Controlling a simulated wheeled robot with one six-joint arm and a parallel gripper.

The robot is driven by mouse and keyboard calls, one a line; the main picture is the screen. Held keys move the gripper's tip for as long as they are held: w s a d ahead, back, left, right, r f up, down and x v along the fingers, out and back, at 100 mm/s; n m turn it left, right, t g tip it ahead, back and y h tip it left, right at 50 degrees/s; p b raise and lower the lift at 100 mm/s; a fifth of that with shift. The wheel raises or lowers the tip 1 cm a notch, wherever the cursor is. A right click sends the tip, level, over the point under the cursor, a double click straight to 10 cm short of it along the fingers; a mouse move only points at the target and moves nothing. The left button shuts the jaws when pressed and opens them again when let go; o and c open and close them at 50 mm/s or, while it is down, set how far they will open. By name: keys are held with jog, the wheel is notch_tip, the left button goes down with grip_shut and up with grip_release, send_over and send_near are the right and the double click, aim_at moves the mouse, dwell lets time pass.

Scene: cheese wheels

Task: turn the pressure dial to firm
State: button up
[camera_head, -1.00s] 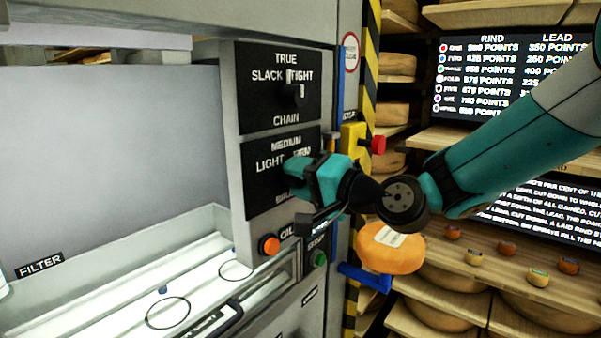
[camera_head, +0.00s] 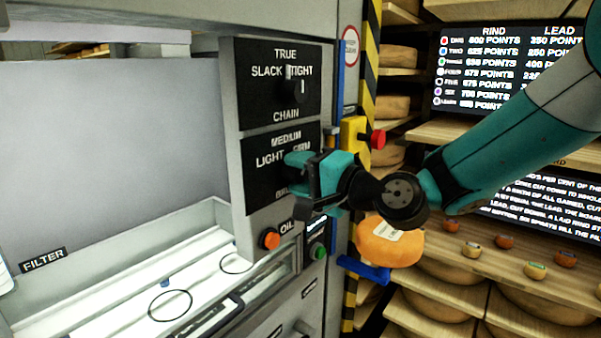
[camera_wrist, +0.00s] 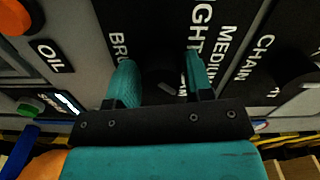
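The pressure dial (camera_wrist: 160,78) is a dark knob on the lower black panel (camera_head: 262,180), which is marked LIGHT, MEDIUM and FIRM. My gripper (camera_head: 299,172) is at this panel and hides the dial in the head view; the FIRM label is partly covered. In the wrist view my gripper (camera_wrist: 161,80) has its two teal fingers apart, one on each side of the knob. Contact with the knob is not clear, as the knob is very dark.
Above is the chain panel (camera_head: 262,100) with its own knob (camera_head: 292,90). Below are an orange OIL button (camera_head: 269,239) and a green button (camera_head: 318,252). A yellow box with a red button (camera_head: 378,139) and an orange cheese wheel (camera_head: 385,252) are close on the right.

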jog(key=shift+o, duration=1)
jog(key=b+v, duration=0.6)
jog(key=v, duration=1.1)
jog(key=shift+s+d, duration=0.2)
